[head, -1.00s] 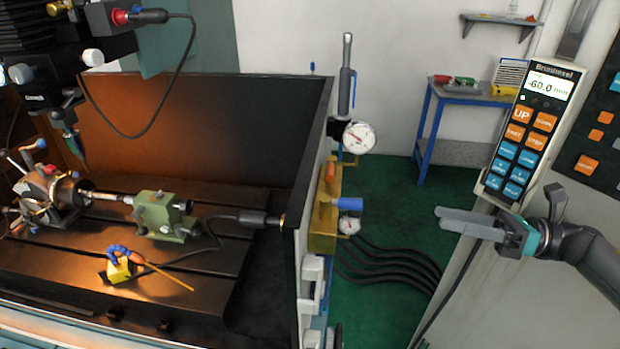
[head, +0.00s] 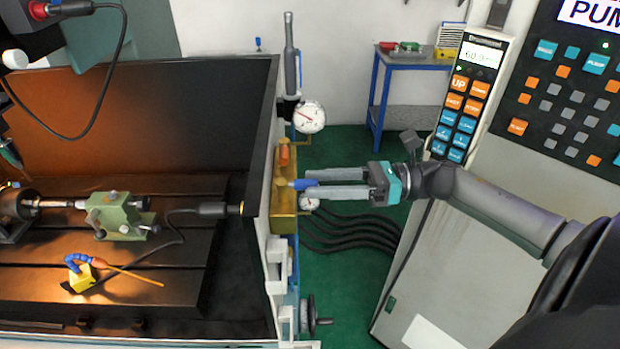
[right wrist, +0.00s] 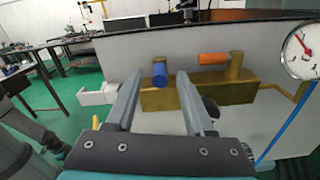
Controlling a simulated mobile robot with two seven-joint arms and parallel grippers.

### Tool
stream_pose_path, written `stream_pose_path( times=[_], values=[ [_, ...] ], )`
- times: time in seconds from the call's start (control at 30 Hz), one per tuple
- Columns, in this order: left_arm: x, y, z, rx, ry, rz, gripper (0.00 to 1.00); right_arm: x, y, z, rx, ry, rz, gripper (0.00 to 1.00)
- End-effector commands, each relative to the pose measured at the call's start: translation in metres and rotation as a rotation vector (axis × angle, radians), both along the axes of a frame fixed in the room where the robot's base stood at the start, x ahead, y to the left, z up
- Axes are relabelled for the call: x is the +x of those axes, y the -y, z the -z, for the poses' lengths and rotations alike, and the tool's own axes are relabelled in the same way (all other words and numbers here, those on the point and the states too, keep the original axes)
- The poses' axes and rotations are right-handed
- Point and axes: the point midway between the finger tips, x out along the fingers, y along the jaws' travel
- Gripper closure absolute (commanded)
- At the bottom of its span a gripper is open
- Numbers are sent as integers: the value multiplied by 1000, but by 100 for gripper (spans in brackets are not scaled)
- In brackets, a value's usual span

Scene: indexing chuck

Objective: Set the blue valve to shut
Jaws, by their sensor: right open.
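The blue valve (head: 303,184) is a short blue handle on the brass manifold (head: 284,212) fixed to the machine's side wall. It sticks out toward my right gripper. In the right wrist view the blue valve (right wrist: 160,73) shows between the two fingers, nearer the left one. My right gripper (head: 308,184) is open, with its fingertips at the blue handle; I cannot tell whether they touch it. An orange handle (right wrist: 214,59) sits beside it on the same manifold. My left gripper is not in view.
A pressure gauge (head: 309,117) stands above the manifold and a smaller one (head: 309,203) just below the fingers. Black hoses (head: 350,232) run below. A control pendant (head: 467,95) hangs behind my right arm.

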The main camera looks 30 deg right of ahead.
Motion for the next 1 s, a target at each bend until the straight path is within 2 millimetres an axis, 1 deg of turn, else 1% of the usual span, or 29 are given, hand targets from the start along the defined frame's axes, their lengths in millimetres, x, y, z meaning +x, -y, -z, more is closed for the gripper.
stream_pose_path(
  times=[0.1, 0.2, 0.57, 0.67, 1.0],
  values=[
    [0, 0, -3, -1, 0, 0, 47, 7, -11, -1, 1, 2, -1, 47],
    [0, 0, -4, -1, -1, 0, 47, 10, -16, -1, 0, 1, -1, 47],
    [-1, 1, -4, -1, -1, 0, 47, 12, -19, 0, 1, -1, 0, 47],
    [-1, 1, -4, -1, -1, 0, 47, 12, -19, 0, 1, -1, 0, 57],
    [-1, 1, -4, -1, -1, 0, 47, 12, -19, 0, 1, -1, 0, 95]
  ],
)
